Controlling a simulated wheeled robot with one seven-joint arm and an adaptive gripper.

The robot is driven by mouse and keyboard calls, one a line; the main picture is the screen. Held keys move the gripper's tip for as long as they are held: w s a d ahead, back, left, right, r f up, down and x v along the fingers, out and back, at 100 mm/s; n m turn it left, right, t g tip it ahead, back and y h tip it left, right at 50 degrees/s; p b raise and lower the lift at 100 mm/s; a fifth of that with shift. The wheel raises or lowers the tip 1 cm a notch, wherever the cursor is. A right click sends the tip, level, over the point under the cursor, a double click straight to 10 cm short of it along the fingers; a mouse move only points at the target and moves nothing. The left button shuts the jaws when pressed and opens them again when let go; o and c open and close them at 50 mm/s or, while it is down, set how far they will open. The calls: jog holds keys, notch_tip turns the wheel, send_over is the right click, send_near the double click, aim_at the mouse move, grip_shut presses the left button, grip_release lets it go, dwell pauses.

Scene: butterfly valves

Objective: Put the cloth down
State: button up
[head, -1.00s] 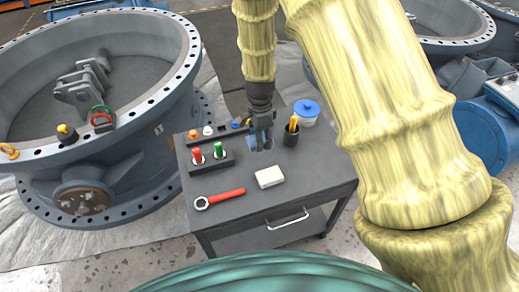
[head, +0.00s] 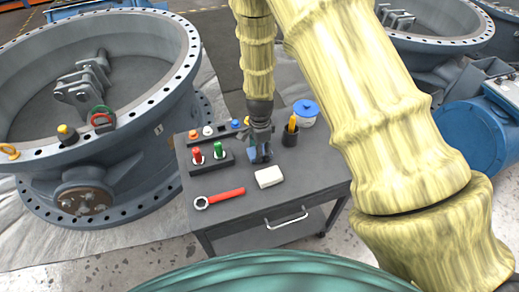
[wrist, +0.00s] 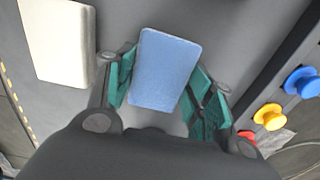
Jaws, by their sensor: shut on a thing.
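The blue folded cloth (wrist: 166,68) sits between the green-padded fingers of my gripper (wrist: 165,88) in the wrist view. In the head view my gripper (head: 261,157) points down at the cart top, behind the white block. Only a small part of the blue cloth (head: 252,155) shows there, beside the fingers. My gripper is shut on the cloth. Whether the cloth touches the cart top cannot be told.
The dark cart (head: 293,178) carries a white block (head: 269,176), a red-handled wrench (head: 220,198), a stand with red and green pieces (head: 208,160), several coloured knobs, a black cup (head: 291,135) and a blue-lidded tub (head: 306,112). A large valve (head: 120,165) stands left.

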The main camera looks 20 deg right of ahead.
jog(key=shift+f, duration=0.1)
jog(key=o, duration=1.1)
jog(key=shift+o, duration=0.2)
notch_tip(320, 180, up, 12)
jog(key=shift+b, duration=0.45)
jog(key=shift+r, duration=0.2)
